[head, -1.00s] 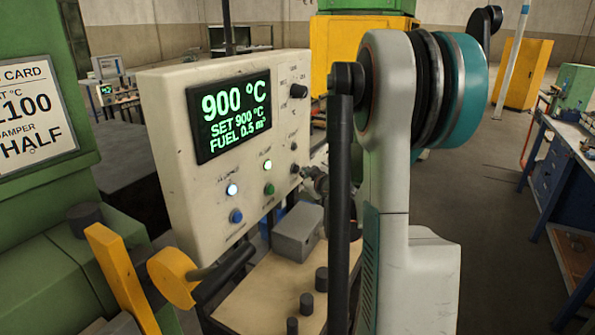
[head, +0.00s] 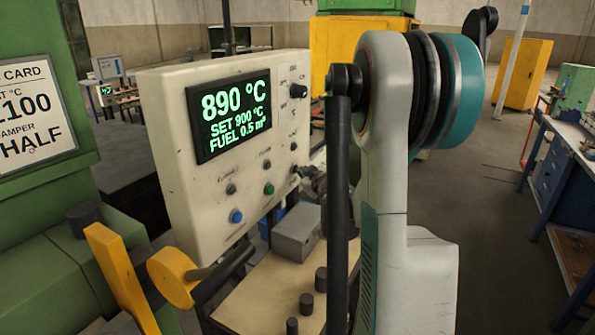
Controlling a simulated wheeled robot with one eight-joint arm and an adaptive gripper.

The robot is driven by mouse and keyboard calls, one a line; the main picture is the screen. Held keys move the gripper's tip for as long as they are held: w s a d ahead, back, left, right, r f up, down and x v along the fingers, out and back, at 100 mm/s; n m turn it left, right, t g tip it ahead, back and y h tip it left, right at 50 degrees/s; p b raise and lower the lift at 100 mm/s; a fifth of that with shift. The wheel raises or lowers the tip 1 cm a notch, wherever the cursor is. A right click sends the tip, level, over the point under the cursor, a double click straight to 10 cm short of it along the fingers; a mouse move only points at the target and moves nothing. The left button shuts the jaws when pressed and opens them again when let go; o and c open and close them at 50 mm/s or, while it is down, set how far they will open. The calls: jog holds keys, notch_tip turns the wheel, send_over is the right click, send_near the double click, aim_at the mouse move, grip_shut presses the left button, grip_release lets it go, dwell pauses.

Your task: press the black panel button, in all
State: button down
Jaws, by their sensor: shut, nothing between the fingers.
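The cream control panel (head: 180,190) stands left of centre. Its screen (head: 234,115) reads 890 °C, SET 900 °C, FUEL 0.5 m³. A blue button (head: 236,216) and a green button (head: 269,188) sit low on its face. The small black button (head: 294,169) is at the right end of that row, near the panel's edge. My gripper (head: 304,171) is shut, its dark tip right at the black button; whether it touches is too small to tell. Much of it is hidden behind my arm. The blue-side lamp (head: 231,189) and green-side lamp (head: 267,165) are dark.
A black knob (head: 298,91) is at the panel's upper right. A grey box (head: 297,236) and several dark posts stand on the tan surface (head: 262,290) below. A yellow lever (head: 120,275) and green furnace body (head: 40,255) are at left.

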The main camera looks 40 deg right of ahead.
jog(key=shift+s+d, duration=0.2)
jog(key=shift+s, duration=0.55)
jog(key=s, duration=0.2)
jog(key=s+d, duration=0.1)
jog(key=s, duration=0.1)
jog(key=shift+s+d+b, duration=0.15)
jog(key=shift+s+b, duration=0.15)
jog(key=shift+s, duration=0.1)
dwell(0.9)
